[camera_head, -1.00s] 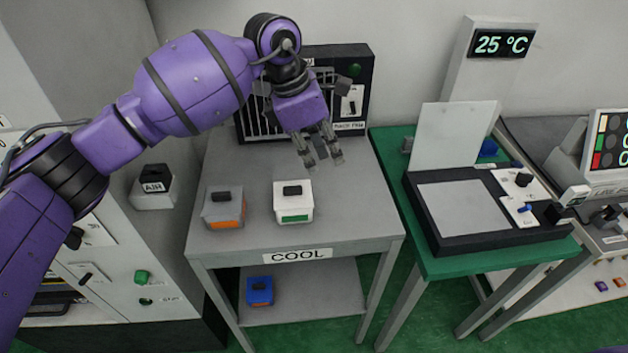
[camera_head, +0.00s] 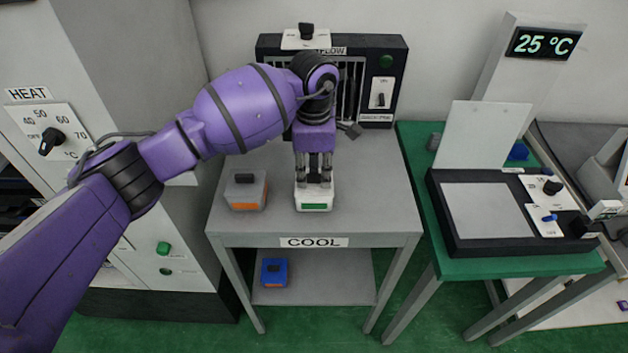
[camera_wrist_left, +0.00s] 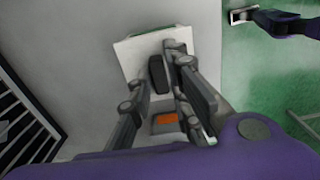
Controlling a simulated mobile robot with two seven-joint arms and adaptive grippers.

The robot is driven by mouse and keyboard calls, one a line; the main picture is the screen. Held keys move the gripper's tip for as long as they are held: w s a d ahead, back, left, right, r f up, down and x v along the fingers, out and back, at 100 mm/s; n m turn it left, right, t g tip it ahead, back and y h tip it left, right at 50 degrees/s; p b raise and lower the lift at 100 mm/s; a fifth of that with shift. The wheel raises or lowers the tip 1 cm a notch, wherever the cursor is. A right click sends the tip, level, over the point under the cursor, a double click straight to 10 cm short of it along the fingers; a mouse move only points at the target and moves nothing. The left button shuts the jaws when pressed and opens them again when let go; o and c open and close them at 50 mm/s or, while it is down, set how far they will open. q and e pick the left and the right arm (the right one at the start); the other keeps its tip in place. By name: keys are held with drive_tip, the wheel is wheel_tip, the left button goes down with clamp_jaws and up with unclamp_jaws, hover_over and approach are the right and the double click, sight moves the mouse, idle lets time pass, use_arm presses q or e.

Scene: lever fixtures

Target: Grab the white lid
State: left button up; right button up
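The white lid with its dark knob tops the white box with a green label (camera_head: 314,203) on the grey COOL table. In the left wrist view the white lid (camera_wrist_left: 137,56) lies below my fingers, and its dark knob (camera_wrist_left: 158,75) is between them. My left gripper (camera_head: 315,184) points straight down at the lid in the head view. Its fingers (camera_wrist_left: 160,92) are apart, with gaps visible beside the knob. The fingers hide the knob in the head view. My right gripper is not seen in the head view.
A grey box with an orange label (camera_head: 246,191) stands just left of the white box. A dark fan unit (camera_head: 396,60) is behind. A blue box (camera_head: 274,272) is on the lower shelf. A green table (camera_head: 417,165) stands right. The table front is clear.

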use_arm(q)
clamp_jaws()
